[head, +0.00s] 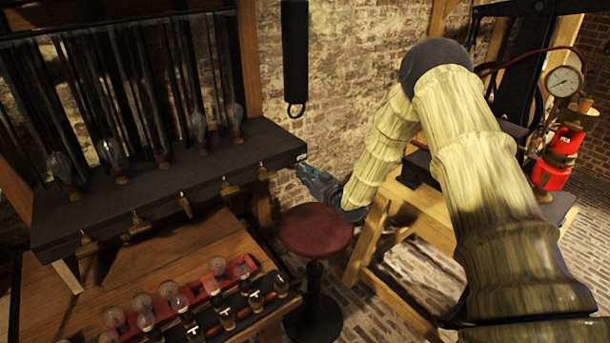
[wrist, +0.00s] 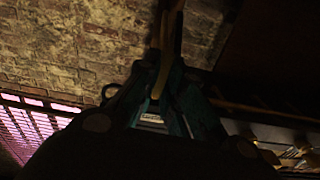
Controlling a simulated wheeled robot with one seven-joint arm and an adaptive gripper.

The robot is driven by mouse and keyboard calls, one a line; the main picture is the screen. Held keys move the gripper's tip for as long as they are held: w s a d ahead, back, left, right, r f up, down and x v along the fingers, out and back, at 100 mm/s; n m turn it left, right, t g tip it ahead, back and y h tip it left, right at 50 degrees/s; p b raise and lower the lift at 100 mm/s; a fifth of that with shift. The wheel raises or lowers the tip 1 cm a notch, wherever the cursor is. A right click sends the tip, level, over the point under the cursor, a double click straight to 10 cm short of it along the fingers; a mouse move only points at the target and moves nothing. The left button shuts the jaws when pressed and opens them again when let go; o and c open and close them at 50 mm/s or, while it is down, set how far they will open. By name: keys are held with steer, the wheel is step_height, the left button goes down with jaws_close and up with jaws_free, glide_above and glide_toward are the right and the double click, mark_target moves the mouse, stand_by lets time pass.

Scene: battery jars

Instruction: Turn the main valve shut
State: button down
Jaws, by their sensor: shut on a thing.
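My gripper (head: 305,168) is at the right end of the dark shelf, its teal fingers pointing left toward that end. In the wrist view my gripper (wrist: 160,85) is closed around a narrow yellowish bar, which I take to be the main valve's handle (wrist: 165,62). The bar runs up from between the fingers. In the head view the valve handle is hidden by the gripper, so its turn angle cannot be told. Several small brass taps (head: 185,205) line the front edge of the dark shelf (head: 150,185), left of my gripper.
Glass bulbs (head: 235,117) stand on the shelf. A lower rack (head: 240,268) holds more bulbs and small taps. A red stool (head: 315,230) stands below my gripper. A wooden bench (head: 390,215) with a red pump and gauge (head: 563,82) is at right. A black cylinder (head: 295,50) hangs behind.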

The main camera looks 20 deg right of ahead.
steer(key=shift+w+d+f+m+b, duration=0.1)
steer(key=shift+m+b, duration=2.55)
steer(key=shift+m, duration=0.2)
steer(key=shift+s+d+f+m+b, duration=0.1)
steer(key=shift+d+f+m+b, duration=0.05)
steer(key=shift+m+b, duration=2.65)
steer(key=shift+w+d+f+m+b, duration=0.1)
steer(key=shift+m+b, duration=2.45)
steer(key=shift+m, duration=0.4)
steer(key=c, duration=1.5)
jaws_free()
steer(key=shift+c, duration=0.2)
steer(key=shift+a, duration=0.1)
